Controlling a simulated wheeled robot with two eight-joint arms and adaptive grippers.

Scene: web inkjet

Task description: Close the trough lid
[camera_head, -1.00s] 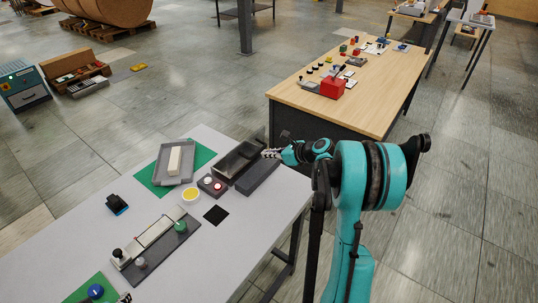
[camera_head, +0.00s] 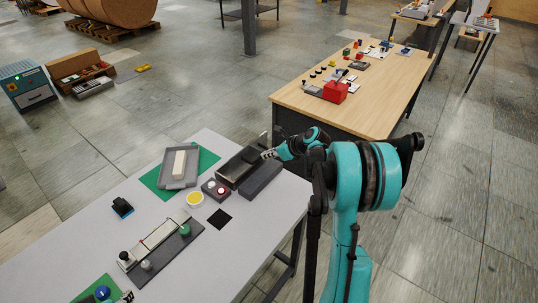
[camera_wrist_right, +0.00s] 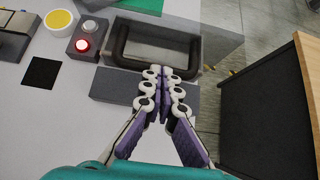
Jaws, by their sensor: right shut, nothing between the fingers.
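The trough (camera_head: 229,171) is a dark open box at the far end of the white-topped table, with a grey block (camera_head: 261,181) along its near side. In the wrist view the trough shows a thick dark rounded rim (camera_wrist_right: 120,48). A smoky, see-through panel (camera_wrist_right: 222,46) stands beside it on the right, apparently the raised lid. My right gripper (camera_head: 266,154) is shut and empty over the trough's near side; its fingertips (camera_wrist_right: 157,72) overlap the rim in the wrist view, contact unclear.
A button box (camera_head: 214,188) with a red light and a yellow-topped cup (camera_head: 195,198) stand close to the trough. A grey tray (camera_head: 179,168) lies on a green mat. A wooden-topped table (camera_head: 370,105) stands beyond my right arm. A black square (camera_head: 219,219) marks bare tabletop.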

